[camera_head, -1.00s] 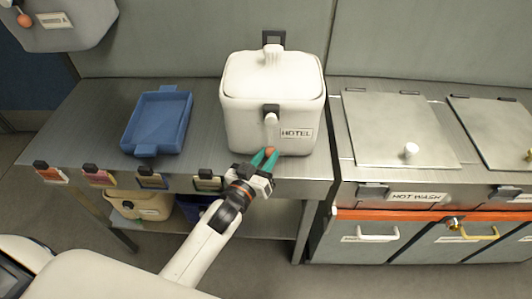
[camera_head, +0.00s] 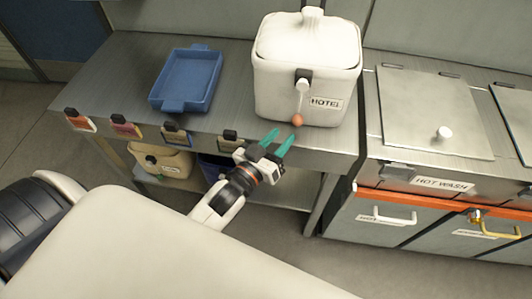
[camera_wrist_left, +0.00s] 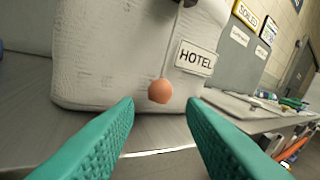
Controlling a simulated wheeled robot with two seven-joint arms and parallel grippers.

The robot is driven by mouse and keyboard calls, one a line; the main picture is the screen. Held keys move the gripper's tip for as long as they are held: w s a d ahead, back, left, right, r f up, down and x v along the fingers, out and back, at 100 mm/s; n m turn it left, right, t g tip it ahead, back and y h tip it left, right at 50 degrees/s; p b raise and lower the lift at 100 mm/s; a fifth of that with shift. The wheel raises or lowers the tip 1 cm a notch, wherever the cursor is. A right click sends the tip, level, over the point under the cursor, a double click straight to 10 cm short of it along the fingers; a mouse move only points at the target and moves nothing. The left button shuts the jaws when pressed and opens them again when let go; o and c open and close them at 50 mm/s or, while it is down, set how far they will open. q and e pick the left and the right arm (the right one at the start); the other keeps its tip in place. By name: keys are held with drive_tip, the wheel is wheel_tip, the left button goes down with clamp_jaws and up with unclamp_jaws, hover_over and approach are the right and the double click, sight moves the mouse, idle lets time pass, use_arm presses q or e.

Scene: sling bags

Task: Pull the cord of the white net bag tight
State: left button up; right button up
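The white bag (camera_head: 270,85) labelled HOTEL stands upright on the steel counter. Its top looks gathered up to a peak. A black cord lock (camera_head: 304,76) is on its front, and a short white cord hangs from it with an orange-brown ball (camera_head: 297,120) at the end. The ball shows also in the left wrist view (camera_wrist_left: 160,91), hanging ahead of and between my fingertips. My left gripper (camera_head: 282,137) is open, its green fingers (camera_wrist_left: 160,110) apart and empty, just in front of the ball. My right gripper is out of view.
A blue tray (camera_head: 187,78) lies on the counter left of the bag. Tagged black clips line the counter's front edge. A beige bin (camera_head: 160,160) stands on the shelf below. At right are a lidded steel unit (camera_head: 435,110) and drawers with handles.

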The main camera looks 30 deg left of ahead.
use_arm(q)
drive_tip(key=s+a, duration=0.1)
drive_tip(key=s, duration=0.5)
drive_tip(key=shift+b, duration=0.4)
drive_tip(key=s+a+f+g+y, duration=0.1)
drive_tip(key=s+f+g, duration=0.15)
drive_tip(key=f, duration=0.85)
drive_tip(key=s+f+m+g, duration=0.1)
drive_tip(key=s+f+g, duration=0.15)
drive_tip(key=f, duration=0.75)
drive_tip(key=s+a+f+g+y, duration=0.1)
drive_tip(key=s+f+g, duration=0.15)
drive_tip(key=f, duration=0.85)
drive_tip(key=s+a+f+m+g, duration=0.1)
drive_tip(key=s+f+g, duration=0.3)
drive_tip(key=s+f, duration=0.5)
drive_tip(key=s+a+f+m+g+y, duration=0.1)
drive_tip(key=s+f+g, duration=0.4)
drive_tip(key=s+f, duration=0.5)
drive_tip(key=s+a, duration=0.1)
drive_tip(key=s, duration=0.3)
drive_tip(key=shift+s+a+f, duration=0.25)
drive_tip(key=shift+s, duration=0.15)
